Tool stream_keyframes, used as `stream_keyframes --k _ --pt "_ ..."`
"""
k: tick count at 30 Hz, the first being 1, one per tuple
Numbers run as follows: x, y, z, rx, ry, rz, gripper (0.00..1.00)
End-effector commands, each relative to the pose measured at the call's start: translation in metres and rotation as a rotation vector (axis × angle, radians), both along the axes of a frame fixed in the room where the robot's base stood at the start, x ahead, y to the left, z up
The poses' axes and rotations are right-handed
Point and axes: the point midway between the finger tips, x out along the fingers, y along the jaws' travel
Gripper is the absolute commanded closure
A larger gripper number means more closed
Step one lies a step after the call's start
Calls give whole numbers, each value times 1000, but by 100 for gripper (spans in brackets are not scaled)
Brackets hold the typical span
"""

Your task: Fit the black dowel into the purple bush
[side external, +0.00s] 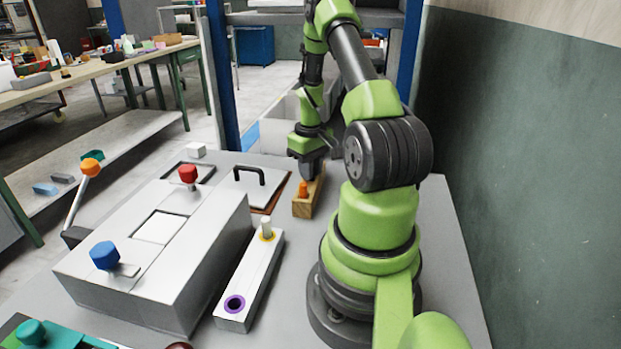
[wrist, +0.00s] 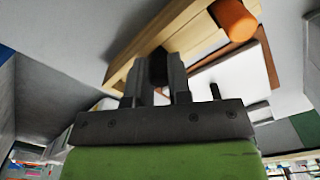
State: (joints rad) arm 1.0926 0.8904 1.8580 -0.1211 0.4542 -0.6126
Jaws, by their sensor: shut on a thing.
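The purple bush (side external: 234,304) is a ring around a dark, empty hole near the front end of a long white block (side external: 250,275). My gripper (side external: 308,170) is at the far end of a wooden rack (side external: 303,208), well behind the bush. In the wrist view my gripper (wrist: 160,65) is shut on the black dowel (wrist: 158,68), a dark piece between the fingers right at the wooden rack (wrist: 185,40). Its lower end is hidden, so I cannot tell whether it is still seated in the rack. The side view does not show the dowel.
An orange dowel (side external: 303,189) stands in the wooden rack close to my gripper. A white dowel (side external: 266,226) stands in the yellow bush (side external: 267,236) of the white block. A large grey press box (side external: 150,255) with red and blue knobs stands left of the block.

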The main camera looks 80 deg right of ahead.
Motion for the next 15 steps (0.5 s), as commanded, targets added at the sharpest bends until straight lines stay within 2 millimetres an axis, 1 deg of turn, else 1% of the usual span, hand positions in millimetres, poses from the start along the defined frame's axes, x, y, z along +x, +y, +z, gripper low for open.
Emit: stream_keyframes --k 4,7,15 --pt "0 0 3 -2 -1 0 100" --pt "1 -1 15 -4 -2 0 100" --pt "1 -1 70 -6 -5 0 100"
